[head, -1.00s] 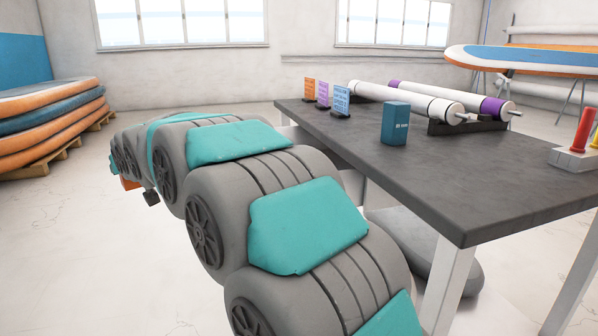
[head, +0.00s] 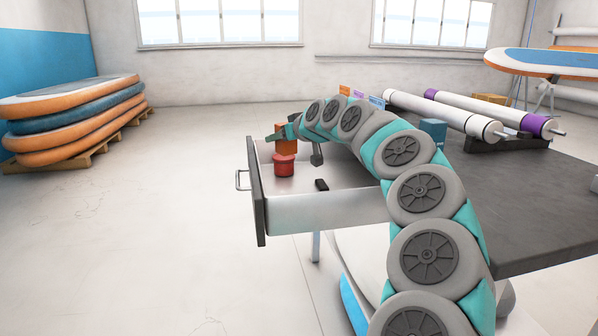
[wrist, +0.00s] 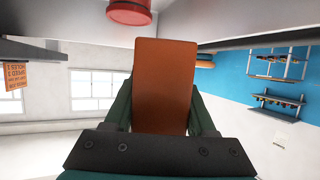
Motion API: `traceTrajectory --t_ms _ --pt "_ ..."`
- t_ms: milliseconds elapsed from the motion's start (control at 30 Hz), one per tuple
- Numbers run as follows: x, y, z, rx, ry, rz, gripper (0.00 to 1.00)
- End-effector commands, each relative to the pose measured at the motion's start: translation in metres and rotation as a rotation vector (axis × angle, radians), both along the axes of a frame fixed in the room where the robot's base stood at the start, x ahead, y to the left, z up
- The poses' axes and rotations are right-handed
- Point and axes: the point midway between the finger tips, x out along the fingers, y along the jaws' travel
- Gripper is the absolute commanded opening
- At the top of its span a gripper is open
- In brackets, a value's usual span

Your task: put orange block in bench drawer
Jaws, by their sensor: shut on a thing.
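The orange block (head: 287,147) is held in my gripper (head: 284,134), over the open bench drawer (head: 330,213). In the wrist view the block (wrist: 165,85) stands between the two fingers of my gripper (wrist: 162,108), which are shut on it. The drawer is pulled out to the left of the bench, with its front panel and handle at the far left. A red round object (head: 284,166) stands in the drawer just below the block in the head view; whether they touch is unclear. It also shows at the top of the wrist view (wrist: 129,11).
A small black object (head: 321,185) lies on the drawer floor. The dark bench top (head: 560,205) holds a blue box (head: 433,130), small signs and white rolls (head: 450,115). Stacked boards (head: 75,118) stand at the left. Floor left of the drawer is clear.

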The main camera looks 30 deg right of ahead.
Motion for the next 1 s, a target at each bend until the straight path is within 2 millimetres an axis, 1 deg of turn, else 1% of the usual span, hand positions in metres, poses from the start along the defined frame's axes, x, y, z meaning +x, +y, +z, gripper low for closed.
traceTrajectory --t_ms 133,200,367,500,567,633,867,1000 --pt "-0.001 0.0 -0.029 0.003 0.002 0.001 0.0" --pt "0.0 0.0 -0.037 0.003 -0.001 0.0 0.0" --pt "-0.001 -0.001 -0.049 0.001 -0.001 -0.003 0.0" --pt "-0.001 0.0 -0.069 0.004 0.0 -0.002 0.0" --pt "-0.001 0.0 -0.076 0.003 -0.001 -0.002 0.0" --pt "-0.001 0.0 -0.079 0.003 -0.003 -0.002 0.0" --pt "0.0 0.0 -0.079 0.002 -0.004 -0.003 0.0" --pt "0.0 0.0 -0.084 0.002 -0.003 -0.003 0.0"
